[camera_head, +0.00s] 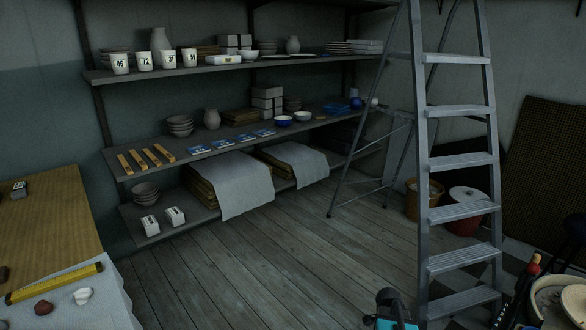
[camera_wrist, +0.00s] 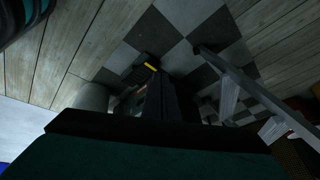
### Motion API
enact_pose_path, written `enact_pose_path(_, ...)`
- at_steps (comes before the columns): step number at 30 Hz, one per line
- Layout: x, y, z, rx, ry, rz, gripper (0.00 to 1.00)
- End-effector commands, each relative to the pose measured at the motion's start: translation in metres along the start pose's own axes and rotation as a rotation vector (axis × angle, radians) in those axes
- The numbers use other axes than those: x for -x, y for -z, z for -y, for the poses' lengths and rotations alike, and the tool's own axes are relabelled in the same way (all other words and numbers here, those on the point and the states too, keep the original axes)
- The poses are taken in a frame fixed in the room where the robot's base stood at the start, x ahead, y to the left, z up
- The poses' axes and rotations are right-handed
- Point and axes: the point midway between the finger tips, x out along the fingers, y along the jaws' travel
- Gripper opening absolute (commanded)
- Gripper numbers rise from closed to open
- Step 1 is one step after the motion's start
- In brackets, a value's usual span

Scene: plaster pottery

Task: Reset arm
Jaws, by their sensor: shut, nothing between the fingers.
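My gripper (camera_wrist: 155,88) shows in the wrist view as dark fingers in the middle of the picture, in front of a wide dark green body of mine. It is shut and empty. The fingers are in shadow and their edges are hard to make out. In the head view, a dark and teal part of my arm shows at the bottom edge, left of the ladder's foot; the fingertips cannot be made out there.
A metal stepladder (camera_head: 460,160) stands right of centre; its metal also shows in the wrist view (camera_wrist: 250,85). Shelves (camera_head: 190,150) with pottery line the wall. A wooden table (camera_head: 45,225) is at left. A red bucket (camera_head: 468,212) stands behind the ladder. The plank floor (camera_head: 260,265) is clear.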

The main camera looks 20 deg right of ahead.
Motion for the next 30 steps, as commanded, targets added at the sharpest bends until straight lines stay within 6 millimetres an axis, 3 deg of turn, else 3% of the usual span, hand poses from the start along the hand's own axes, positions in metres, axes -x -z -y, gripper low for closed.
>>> enact_pose_path(1,0.010,-0.015,-0.007,0.043,-0.010,0.011,0.00)
enact_pose_path(6,0.023,-0.065,-0.034,0.191,-0.043,0.046,0.00)
enact_pose_path(15,0.047,-0.140,-0.102,0.516,-0.110,0.112,0.00)
enact_pose_path(24,0.071,-0.191,-0.193,0.932,-0.193,0.197,0.00)
enact_pose_path(30,0.083,-0.207,-0.255,1.238,-0.244,0.279,0.00)
